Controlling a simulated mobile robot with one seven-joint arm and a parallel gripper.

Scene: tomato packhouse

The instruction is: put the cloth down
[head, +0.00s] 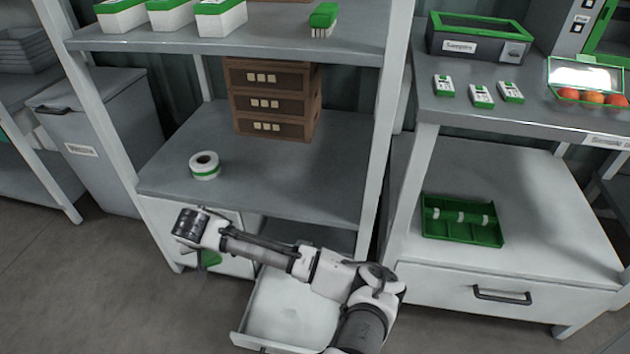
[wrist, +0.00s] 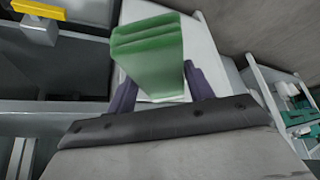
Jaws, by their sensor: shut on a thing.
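A folded green cloth (wrist: 148,58) stands out between the two dark fingers of my gripper (wrist: 155,88) in the wrist view, and the fingers are shut on it. In the head view my gripper is low in front of the left shelf unit, its fingers hidden behind my wrist. A little of the green cloth (head: 210,258) shows just below my wrist, against the white front of the unit. What lies directly under the cloth is hard to tell.
An open white drawer (head: 285,310) is below my arm. A tape roll (head: 204,165) and brown drawer boxes (head: 270,100) stand on the grey middle shelf (head: 340,190), which has free room. A green tray (head: 462,222) sits on the right-hand cabinet. A grey bin (head: 85,140) stands left.

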